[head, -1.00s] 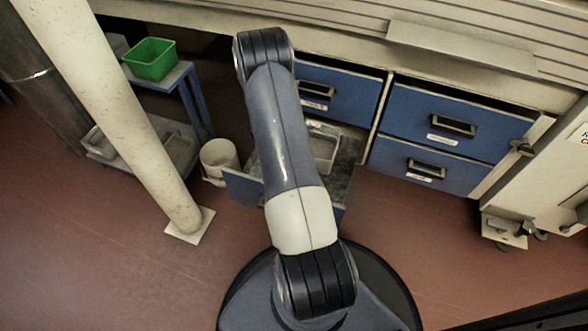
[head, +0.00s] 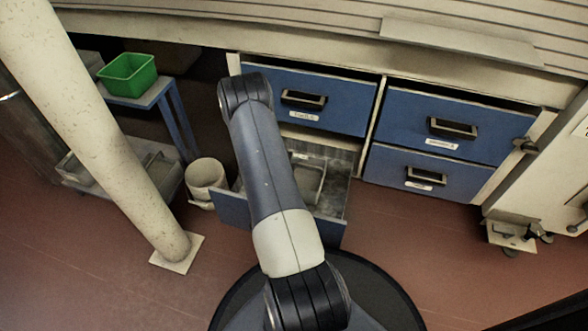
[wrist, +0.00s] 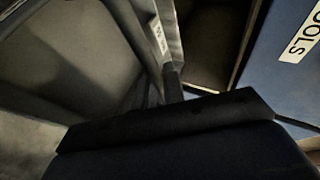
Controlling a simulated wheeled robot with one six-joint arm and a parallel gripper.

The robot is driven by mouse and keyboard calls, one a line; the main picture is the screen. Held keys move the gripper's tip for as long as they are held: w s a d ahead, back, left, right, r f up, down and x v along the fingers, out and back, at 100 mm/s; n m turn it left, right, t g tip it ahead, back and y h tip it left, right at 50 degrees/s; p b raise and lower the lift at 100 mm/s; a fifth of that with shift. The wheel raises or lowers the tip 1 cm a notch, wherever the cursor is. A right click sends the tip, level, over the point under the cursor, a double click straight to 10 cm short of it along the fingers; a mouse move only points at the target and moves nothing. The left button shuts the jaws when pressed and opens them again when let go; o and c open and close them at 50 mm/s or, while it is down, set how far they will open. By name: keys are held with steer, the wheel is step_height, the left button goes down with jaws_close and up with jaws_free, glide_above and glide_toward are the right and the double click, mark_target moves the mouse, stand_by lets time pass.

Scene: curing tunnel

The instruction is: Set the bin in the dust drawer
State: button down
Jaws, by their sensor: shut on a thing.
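The dust drawer is the low blue drawer (head: 331,230), pulled open under the left upper drawer. A pale grey bin (head: 311,178) shows inside its outline in the head view, partly behind my arm. I cannot tell whether it touches the drawer floor. In the wrist view the grey bin (wrist: 75,55) fills the left side, with a white label on its rim. My gripper (wrist: 173,82) is dark at the bottom of that view and shut on the bin's wall. In the head view my arm hides the gripper.
A closed blue upper drawer (head: 335,103) is above the open one, and two closed blue drawers are to the right. A white bucket (head: 206,178) stands left of the open drawer. A green bin (head: 128,74) sits on a blue stand. A pale post (head: 105,135) rises at left.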

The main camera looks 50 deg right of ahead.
steer(key=shift+f, duration=0.75)
steer(key=shift+f, duration=0.1)
steer(key=c, duration=1.5)
jaws_free()
steer(key=p+v, duration=0.2)
steer(key=v, duration=0.5)
steer(key=shift+a+r+p, duration=0.25)
steer(key=shift+p, duration=0.15)
